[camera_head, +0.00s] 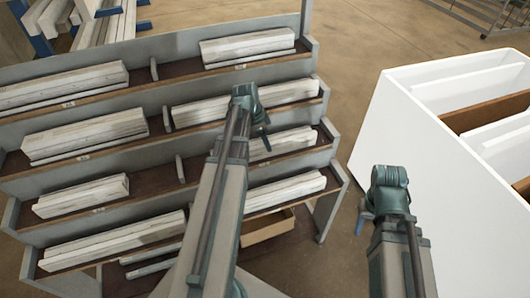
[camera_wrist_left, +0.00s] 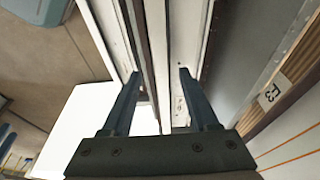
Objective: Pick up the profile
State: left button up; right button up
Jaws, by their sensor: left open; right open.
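Pale, long profiles lie in stacks on a tiered grey rack (camera_head: 165,80). One stack (camera_head: 285,93) on the second tier from the top lies behind my left wrist. My left gripper (camera_head: 263,135) is at the right half of the rack, mostly hidden by its own arm. In the left wrist view it is open (camera_wrist_left: 159,73), its two fingers on either side of a pale profile (camera_wrist_left: 168,40) with a dark gap beside it. I cannot tell whether the fingers touch it. My right gripper (camera_head: 366,217) hangs over the floor, right of the rack, away from any profile.
Upright dividers (camera_head: 180,168) split the tiers. A label plate (camera_wrist_left: 270,95) is close on the right in the left wrist view. A white bin with slots (camera_head: 400,125) stands at the right. A cardboard box (camera_head: 268,228) sits under the rack. Bare floor separates rack and bin.

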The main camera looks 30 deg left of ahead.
pick_arm(q)
jog(key=shift+w+d+f, duration=0.1)
jog(key=shift+w+f, duration=0.05)
jog(key=shift+f, duration=0.5)
jog(key=shift+r, duration=0.1)
grip_shut()
dwell(0.9)
